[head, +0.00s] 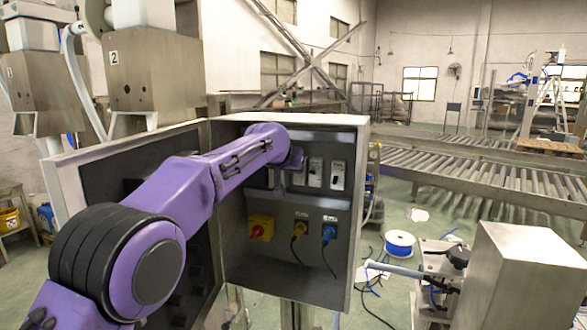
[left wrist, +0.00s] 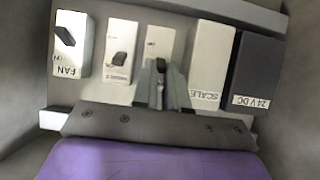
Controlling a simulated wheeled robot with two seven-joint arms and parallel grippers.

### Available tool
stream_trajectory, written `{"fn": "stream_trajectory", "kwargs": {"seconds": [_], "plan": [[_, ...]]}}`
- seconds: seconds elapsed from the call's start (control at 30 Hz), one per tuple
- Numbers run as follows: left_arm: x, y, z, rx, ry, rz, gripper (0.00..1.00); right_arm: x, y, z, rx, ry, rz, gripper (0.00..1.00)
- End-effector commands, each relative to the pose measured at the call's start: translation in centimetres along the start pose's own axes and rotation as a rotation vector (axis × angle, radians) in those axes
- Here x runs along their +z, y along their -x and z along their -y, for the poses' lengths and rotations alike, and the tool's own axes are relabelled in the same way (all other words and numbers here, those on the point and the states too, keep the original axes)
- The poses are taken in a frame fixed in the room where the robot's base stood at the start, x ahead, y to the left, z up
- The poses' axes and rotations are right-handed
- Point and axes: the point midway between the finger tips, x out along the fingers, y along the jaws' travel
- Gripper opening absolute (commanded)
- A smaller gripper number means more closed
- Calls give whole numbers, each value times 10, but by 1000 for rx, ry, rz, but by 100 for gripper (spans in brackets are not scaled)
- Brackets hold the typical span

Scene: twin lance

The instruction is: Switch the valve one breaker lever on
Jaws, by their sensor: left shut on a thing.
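An open grey electrical cabinet (head: 344,250) stands in front of me, with a row of breakers inside. My left arm reaches into it in the head view, and its wrist hides part of the row. In the left wrist view my left gripper (left wrist: 161,92) is at the middle breaker (left wrist: 160,40), shut on its small dark lever (left wrist: 160,65). That breaker's label is hidden behind the gripper, so I cannot read its name. Beside it are a white breaker with a dark lever (left wrist: 118,58) and one marked FAN (left wrist: 72,40). My right gripper is not in view.
On the other side are a SCALE breaker (left wrist: 208,60) and a dark 24 V DC unit (left wrist: 258,70). Below the breakers are a red-and-yellow switch (head: 260,228) and a blue plug (head: 329,233). The cabinet door (head: 62,190) is open at left. A roller conveyor (head: 460,170) lies behind.

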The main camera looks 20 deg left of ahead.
Motion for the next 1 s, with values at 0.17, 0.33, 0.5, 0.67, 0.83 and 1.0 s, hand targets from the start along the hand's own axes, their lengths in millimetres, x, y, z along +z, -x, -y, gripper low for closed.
{"fn": "stream_trajectory", "kwargs": {"seconds": [0.17, 0.33, 0.5, 0.67, 0.83, 1.0], "plan": [[0, 0, 0, 0, -1, 1, 0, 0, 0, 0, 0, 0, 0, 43], [0, 0, 0, 0, -1, 0, 38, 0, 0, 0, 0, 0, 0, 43], [0, 0, 0, 0, -1, 0, 38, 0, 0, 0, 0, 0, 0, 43], [2, 15, 0, 0, 0, -5, 38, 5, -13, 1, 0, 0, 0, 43], [5, 55, 0, 0, 0, -5, 38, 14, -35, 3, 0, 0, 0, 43], [2, 90, 0, 0, -1, -3, 38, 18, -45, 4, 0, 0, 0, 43]]}}
